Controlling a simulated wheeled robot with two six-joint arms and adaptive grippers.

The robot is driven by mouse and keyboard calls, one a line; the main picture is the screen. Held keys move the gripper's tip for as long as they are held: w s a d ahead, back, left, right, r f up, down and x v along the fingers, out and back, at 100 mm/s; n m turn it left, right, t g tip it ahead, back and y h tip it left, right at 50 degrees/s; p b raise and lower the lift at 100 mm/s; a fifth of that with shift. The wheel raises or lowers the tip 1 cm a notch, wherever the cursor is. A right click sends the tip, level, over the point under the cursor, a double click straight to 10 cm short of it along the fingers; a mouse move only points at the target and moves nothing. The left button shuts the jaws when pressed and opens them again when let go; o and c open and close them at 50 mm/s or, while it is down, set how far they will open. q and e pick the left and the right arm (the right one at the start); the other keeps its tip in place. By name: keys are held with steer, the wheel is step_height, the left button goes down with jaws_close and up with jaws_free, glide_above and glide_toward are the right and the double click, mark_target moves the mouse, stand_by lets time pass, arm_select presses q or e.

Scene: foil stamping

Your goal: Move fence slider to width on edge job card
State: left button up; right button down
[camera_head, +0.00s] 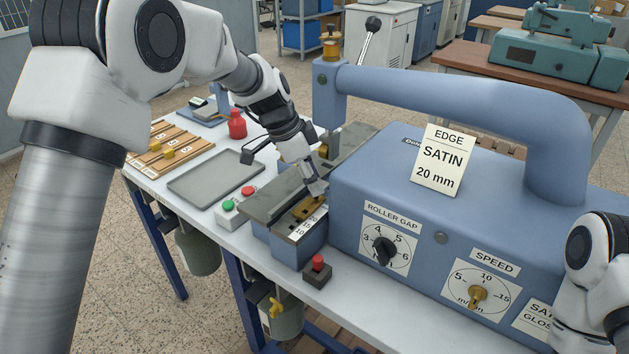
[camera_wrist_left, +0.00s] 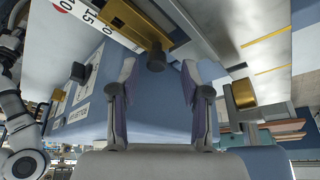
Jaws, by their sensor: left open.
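The edge job card (camera_head: 441,162) stands on the blue machine and reads EDGE, SATIN, 20 mm. The brass fence slider (camera_head: 308,208) sits beside a white width scale (camera_head: 307,225) at the machine's infeed. In the left wrist view the slider (camera_wrist_left: 126,20) has a dark round knob (camera_wrist_left: 156,58), and the scale (camera_wrist_left: 90,16) shows 10 and 15. My left gripper (camera_head: 319,190) is open just over the slider. In the wrist view the knob appears between its fingertips (camera_wrist_left: 157,68); contact cannot be told. My right arm shows at the right edge, its gripper out of frame.
The blue machine body (camera_head: 400,185) with its large arched arm (camera_head: 470,90) stands right of my left gripper. A grey tray (camera_head: 212,177), a green-and-red button box (camera_head: 236,205) and a red-button box (camera_head: 317,270) are nearby.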

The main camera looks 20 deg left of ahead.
arm_select(q)
steer(key=v, duration=1)
steer(key=shift+r, duration=0.35)
steer(key=shift+a, duration=0.1)
